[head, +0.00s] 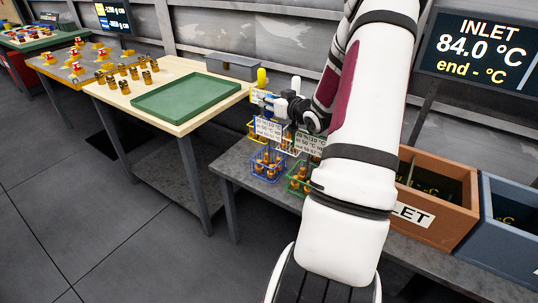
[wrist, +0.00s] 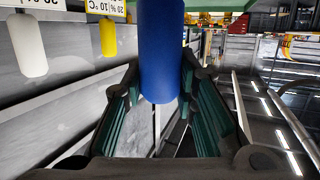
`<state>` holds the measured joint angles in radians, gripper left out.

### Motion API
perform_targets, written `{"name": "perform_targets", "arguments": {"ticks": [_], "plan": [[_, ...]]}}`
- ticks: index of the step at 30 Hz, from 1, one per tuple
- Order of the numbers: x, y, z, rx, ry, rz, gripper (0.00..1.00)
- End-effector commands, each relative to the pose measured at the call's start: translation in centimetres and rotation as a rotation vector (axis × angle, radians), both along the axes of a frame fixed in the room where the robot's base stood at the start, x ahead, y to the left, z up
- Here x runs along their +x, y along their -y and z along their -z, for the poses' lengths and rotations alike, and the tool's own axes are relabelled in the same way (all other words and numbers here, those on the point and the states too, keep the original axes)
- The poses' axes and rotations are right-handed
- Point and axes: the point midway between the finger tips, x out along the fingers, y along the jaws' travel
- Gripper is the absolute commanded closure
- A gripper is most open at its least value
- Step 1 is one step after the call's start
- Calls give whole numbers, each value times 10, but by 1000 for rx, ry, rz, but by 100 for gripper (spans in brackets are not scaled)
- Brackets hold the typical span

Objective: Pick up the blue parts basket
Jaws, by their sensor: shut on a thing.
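The blue parts basket (head: 267,164) is a small wire basket with copper-coloured parts in it, at the front left of the basket group in the head view. Its blue handle grip (wrist: 163,50) stands upright between my fingers in the wrist view. My gripper (wrist: 160,78) is shut on this handle; in the head view my gripper (head: 284,106) is above the baskets, partly behind my arm. A printed tag (head: 268,128) shows just above the blue basket. I cannot tell whether its base touches the bench.
Yellow (head: 252,128), white (head: 290,140) and green (head: 298,182) baskets stand close by on the grey bench (head: 232,166). Yellow (wrist: 108,38) and white (wrist: 31,50) handles stand left in the wrist view. An orange bin (head: 436,220) is at right. A green tray (head: 186,98) lies left.

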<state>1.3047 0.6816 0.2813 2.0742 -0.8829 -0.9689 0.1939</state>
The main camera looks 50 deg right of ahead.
Motion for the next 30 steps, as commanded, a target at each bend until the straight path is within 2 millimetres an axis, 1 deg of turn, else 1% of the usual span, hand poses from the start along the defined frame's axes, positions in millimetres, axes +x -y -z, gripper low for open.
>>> {"name": "perform_targets", "arguments": {"ticks": [5,8,18,21,25,30], "plan": [[1,0,-5,-4,4,-1,100],[1,1,-15,-7,4,-1,100],[0,1,-72,-7,5,-1,100],[0,0,-86,-7,5,-1,100],[1,0,-98,-5,5,-2,100],[1,0,-103,-4,3,-1,100]]}}
